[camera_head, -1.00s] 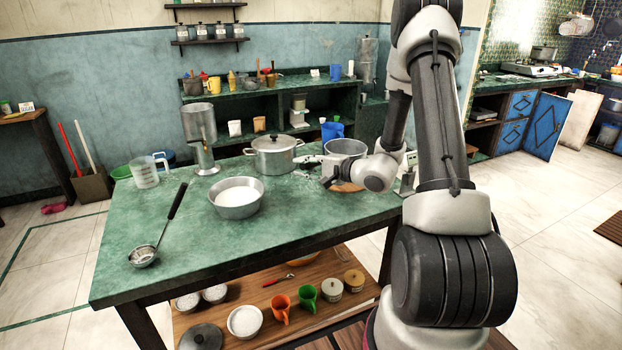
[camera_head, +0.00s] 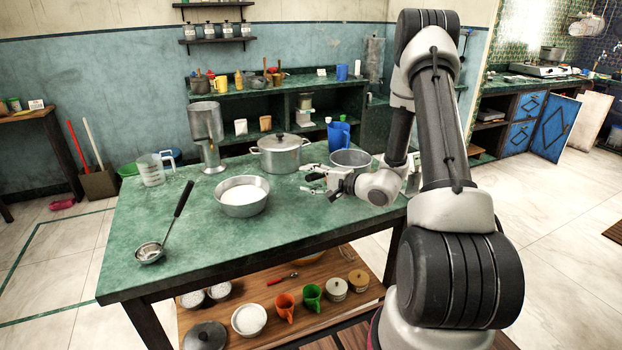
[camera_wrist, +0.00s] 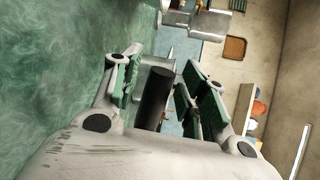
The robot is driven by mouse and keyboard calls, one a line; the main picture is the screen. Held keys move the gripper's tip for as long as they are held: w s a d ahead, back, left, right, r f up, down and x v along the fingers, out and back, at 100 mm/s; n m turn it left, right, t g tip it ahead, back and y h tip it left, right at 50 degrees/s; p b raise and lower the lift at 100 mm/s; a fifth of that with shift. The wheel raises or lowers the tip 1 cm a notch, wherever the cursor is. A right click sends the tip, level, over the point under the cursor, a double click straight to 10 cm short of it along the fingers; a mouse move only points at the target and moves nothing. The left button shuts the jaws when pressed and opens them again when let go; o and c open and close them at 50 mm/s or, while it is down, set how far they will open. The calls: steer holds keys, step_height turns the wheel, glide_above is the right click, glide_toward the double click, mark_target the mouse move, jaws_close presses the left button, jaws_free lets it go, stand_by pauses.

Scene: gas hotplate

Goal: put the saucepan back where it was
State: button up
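The saucepan (camera_head: 350,157) is a grey metal pan near the right end of the green table, partly hidden behind my gripper (camera_head: 309,180). It looks low over or on the tabletop; its base is hidden, so contact cannot be told. In the wrist view its dark round handle (camera_wrist: 155,98) lies between the two green-padded fingers of my gripper (camera_wrist: 160,85). Narrow gaps seem to show beside the handle, and the fingers look spread around it rather than pressed on it.
A lidded pot (camera_head: 280,155) and a blue jug (camera_head: 339,134) stand behind my gripper. The front middle of the green table (camera_head: 270,235) is clear.

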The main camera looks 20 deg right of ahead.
steer(key=v, duration=1.1)
steer(key=s+a+r+n+g+y, duration=0.1)
steer(key=s+a+r+n+g, duration=0.45)
steer(key=s, duration=0.25)
steer(key=s+a+r+n+g+y, duration=0.1)
steer(key=s+a+r+n+g, duration=0.3)
steer(key=s+a+r+g, duration=0.4)
steer(key=s+d+r+n+t+h, duration=0.4)
steer(key=s+d+r+h, duration=0.3)
steer(key=s+d+h, duration=0.3)
steer(key=shift+s+d+r+h, duration=0.25)
steer(key=shift+s+d+h, duration=0.15)
steer(key=shift+d, duration=0.25)
steer(key=shift+t, duration=0.25)
